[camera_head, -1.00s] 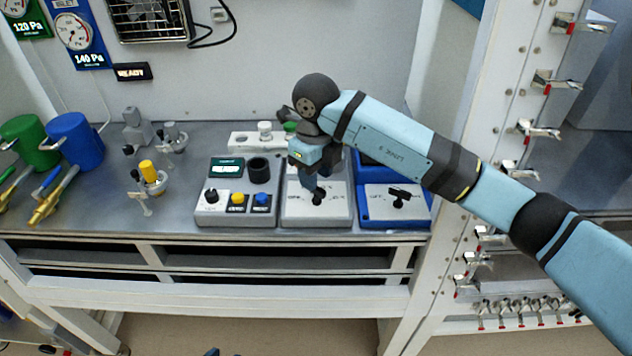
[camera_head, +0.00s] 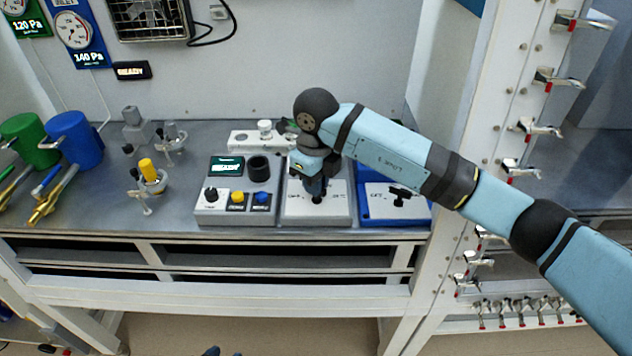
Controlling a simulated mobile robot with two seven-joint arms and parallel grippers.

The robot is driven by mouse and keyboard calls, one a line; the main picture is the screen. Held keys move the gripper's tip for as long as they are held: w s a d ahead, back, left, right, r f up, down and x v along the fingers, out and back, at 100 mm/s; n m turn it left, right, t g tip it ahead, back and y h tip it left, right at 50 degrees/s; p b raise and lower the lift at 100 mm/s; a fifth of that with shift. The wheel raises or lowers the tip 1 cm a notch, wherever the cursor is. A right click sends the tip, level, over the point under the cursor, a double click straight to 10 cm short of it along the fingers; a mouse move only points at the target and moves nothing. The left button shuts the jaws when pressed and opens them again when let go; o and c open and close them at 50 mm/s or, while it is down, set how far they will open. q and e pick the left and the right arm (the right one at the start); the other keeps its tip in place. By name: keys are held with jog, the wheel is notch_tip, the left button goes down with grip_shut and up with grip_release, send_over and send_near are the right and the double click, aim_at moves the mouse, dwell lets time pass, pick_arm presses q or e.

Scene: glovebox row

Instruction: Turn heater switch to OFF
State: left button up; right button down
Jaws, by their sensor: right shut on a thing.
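A light grey switch box (camera_head: 335,213) stands near the front of the metal bench, with a black rotary switch (camera_head: 317,199) on its top. My right gripper (camera_head: 317,191) reaches down from above and is shut on this switch, hiding most of its handle. Beside it, a blue box (camera_head: 365,212) with a light top panel carries another black switch (camera_head: 399,203), its handle lying crosswise. The lettering on both panels is too small to read, so I cannot tell from it which one belongs to the heater. My left gripper is not in view.
A control box (camera_head: 212,213) with knobs and a lit green display stands just left of the grey box. A grilled heater (camera_head: 150,22) hangs on the back wall.

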jog(key=shift+f+n+b, duration=0.2)
jog(key=shift+n+b, duration=0.8)
jog(key=shift+b, duration=0.1)
jog(key=shift+n+b, duration=0.5)
jog(key=shift+n, duration=0.1)
jog(key=shift+r+n+b, duration=0.25)
jog(key=shift+n+b, duration=0.05)
jog(key=shift+n, duration=0.4)
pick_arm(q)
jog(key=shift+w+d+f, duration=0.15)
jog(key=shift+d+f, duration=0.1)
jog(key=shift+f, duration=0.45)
pick_arm(e)
jog(key=c, duration=1.2)
grip_release()
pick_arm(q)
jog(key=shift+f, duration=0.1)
pick_arm(e)
jog(key=shift+o, duration=0.2)
jog(key=shift+r, duration=0.1)
notch_tip(320, 180, up, 14)
